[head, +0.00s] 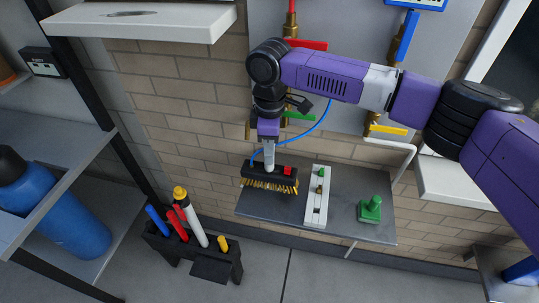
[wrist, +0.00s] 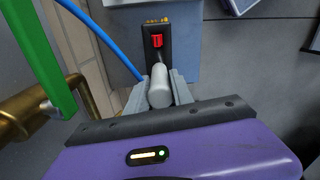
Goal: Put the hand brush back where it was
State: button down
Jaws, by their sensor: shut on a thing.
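The hand brush (head: 268,182) has a black block, yellow bristles, a red part on top and a pale handle. It is at the left end of the small grey wall shelf (head: 335,228), bristles down; I cannot tell whether they touch the shelf. My gripper (head: 268,146) points down and is shut on the brush's handle. In the wrist view the pale handle (wrist: 160,88) is between the fingers of my gripper (wrist: 159,98), with the dark block and red part (wrist: 156,41) beyond. The fingers hide part of the handle.
A white bar (head: 318,197) and a green block (head: 371,209) stand on the shelf to the right of the brush. A black rack (head: 215,260) with several coloured handles stands below left. A blue hose (head: 322,122) and pipes with valves run behind my gripper.

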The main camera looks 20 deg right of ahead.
jog(key=shift+f, duration=1.15)
jog(key=c, duration=1.1)
grip_release()
jog(key=shift+f, duration=0.1)
notch_tip(320, 180, up, 12)
jog(key=shift+w+d+r+b, duration=0.1)
jog(key=shift+b, duration=0.6)
